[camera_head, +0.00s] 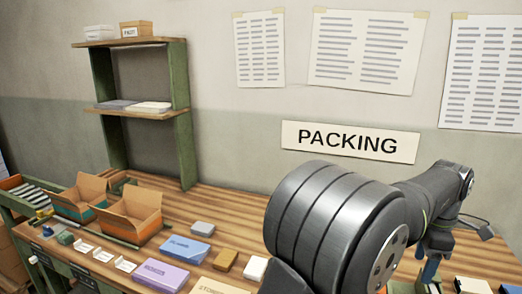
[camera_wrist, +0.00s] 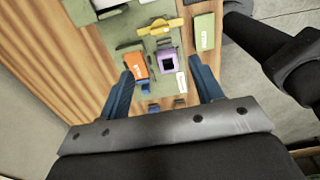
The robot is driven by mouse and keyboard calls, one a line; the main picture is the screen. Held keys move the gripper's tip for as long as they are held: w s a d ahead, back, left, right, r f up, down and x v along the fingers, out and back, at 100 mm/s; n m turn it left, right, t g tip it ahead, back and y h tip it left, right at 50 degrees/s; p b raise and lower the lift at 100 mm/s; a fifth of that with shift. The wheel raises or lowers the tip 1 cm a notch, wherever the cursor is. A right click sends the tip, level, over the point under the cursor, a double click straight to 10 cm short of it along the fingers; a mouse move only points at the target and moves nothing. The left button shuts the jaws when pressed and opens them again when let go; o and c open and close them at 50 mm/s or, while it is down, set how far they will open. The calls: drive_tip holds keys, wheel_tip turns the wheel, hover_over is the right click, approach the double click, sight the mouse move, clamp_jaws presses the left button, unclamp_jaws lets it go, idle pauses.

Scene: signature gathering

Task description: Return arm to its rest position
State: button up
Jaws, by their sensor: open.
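My arm (camera_head: 335,225) fills the lower right of the head view, with its far end bent down over the right part of the wooden bench. In the wrist view my gripper (camera_wrist: 162,68) is open, with its two blue fingers wide apart and nothing held between them. Below and beyond the fingers lie an orange box (camera_wrist: 135,65) and a purple item with a dark square (camera_wrist: 168,62). In the head view my gripper is partly hidden by the arm; a blue finger (camera_head: 430,269) shows.
Two open cardboard boxes (camera_head: 133,213) stand on the bench's left. A blue box (camera_head: 185,249), a purple box (camera_head: 161,275) and smaller blocks lie mid-bench. A green-sided shelf (camera_head: 141,112) stands behind. A yellow item (camera_wrist: 160,27) and a green box (camera_wrist: 204,32) show in the wrist view.

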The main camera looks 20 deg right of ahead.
wheel_tip(320, 180, down, 16)
drive_tip(key=shift+f, duration=0.1)
drive_tip(key=m, duration=0.4)
drive_tip(key=shift+m, duration=0.3)
drive_tip(key=m, duration=0.4)
drive_tip(key=shift+m, duration=0.3)
drive_tip(key=m, duration=0.4)
drive_tip(key=shift+m, duration=2.2)
